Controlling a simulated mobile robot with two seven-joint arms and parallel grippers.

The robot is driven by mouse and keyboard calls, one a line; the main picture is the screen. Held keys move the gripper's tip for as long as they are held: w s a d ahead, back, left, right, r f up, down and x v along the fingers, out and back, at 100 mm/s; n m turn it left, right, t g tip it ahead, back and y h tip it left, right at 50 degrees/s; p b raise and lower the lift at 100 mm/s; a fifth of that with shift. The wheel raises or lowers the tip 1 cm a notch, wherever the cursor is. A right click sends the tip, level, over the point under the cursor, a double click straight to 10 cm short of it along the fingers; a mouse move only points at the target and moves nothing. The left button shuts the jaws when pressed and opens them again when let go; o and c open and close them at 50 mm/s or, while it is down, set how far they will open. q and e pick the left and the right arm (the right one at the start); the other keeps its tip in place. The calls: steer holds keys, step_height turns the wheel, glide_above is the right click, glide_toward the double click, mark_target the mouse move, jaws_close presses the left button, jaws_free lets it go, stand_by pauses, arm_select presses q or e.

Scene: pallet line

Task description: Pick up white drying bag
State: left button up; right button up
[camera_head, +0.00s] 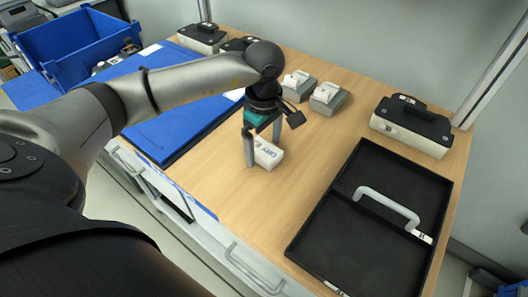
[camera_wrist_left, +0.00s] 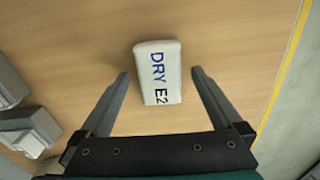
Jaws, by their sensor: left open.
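The white drying bag (camera_head: 267,153) lies on the wooden table in the middle of the head view. In the left wrist view the bag (camera_wrist_left: 158,72) shows blue "DRY" and dark "E2" lettering on its upper face. My left gripper (camera_head: 262,153) is above the bag and pointing down, its fingers reaching down around it. In the left wrist view the left gripper's fingers (camera_wrist_left: 159,73) are open, one on each side of the bag, with table visible in the gaps. My right gripper is not in view.
A black tray (camera_head: 337,221) with a grey handle lies at the right. Two grey-white boxes (camera_head: 328,97) stand behind the gripper, and a black-topped case (camera_head: 410,125) stands at the back right. A blue mat (camera_head: 170,130) and blue crate (camera_head: 75,35) are left.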

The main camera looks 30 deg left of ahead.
arm_select(q)
steer(key=shift+r, duration=0.1)
steer(key=c, duration=1.4)
steer(key=shift+r, duration=0.1)
